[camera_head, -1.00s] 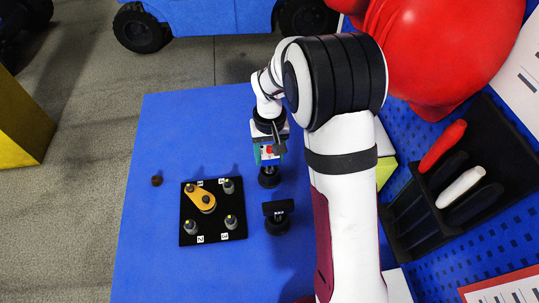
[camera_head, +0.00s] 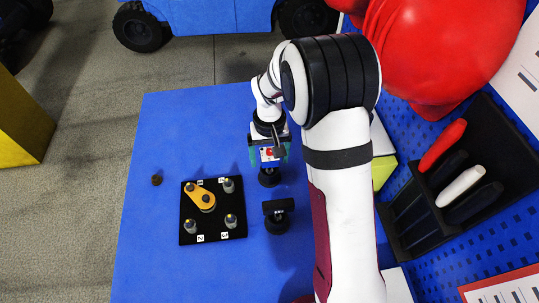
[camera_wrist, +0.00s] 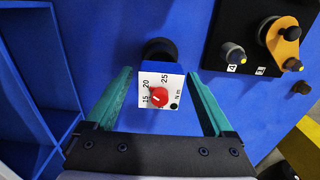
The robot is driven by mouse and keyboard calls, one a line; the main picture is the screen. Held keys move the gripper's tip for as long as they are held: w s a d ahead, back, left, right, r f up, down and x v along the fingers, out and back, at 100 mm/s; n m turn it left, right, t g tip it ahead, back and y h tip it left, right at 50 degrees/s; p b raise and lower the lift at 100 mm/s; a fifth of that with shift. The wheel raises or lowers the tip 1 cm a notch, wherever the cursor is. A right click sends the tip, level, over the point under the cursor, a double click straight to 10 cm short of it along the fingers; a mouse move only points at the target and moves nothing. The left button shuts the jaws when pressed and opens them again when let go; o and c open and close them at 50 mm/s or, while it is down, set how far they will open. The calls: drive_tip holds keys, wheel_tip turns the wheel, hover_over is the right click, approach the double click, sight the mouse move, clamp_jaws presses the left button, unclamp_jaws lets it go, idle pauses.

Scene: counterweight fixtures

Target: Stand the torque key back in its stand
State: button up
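A small block with a white dial face and a red knob (camera_wrist: 159,97) is between my gripper's fingers; the face reads 15, 20, 25 and N m. My gripper (camera_wrist: 162,90) is open, with gaps between both teal fingers and the block. The red knob also shows in the head view (camera_head: 270,153). A round black piece (camera_wrist: 160,52) is right beside the dial block; it also shows in the head view (camera_head: 269,178). A black T-topped piece (camera_head: 278,208) stands on a round base nearby. I cannot tell which of these is the torque key or its stand.
A black board (camera_head: 215,232) with several pegs and an orange link (camera_head: 201,198) lies to the left on the blue table (camera_head: 150,255). A small dark knob (camera_head: 156,180) lies beyond it. A black rack (camera_head: 408,228) with handles stands at right.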

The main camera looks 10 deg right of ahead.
drive_tip(key=shift+r, duration=0.1)
wheel_tip(320, 180, up, 13)
drive_tip(key=s+r+m+y, duration=0.1)
drive_tip(key=s+m, duration=0.4)
drive_tip(key=s, duration=2.2)
drive_tip(key=shift+s+m+y, duration=0.3)
drive_tip(key=shift+s+y, duration=0.05)
drive_tip(key=shift+y, duration=0.05)
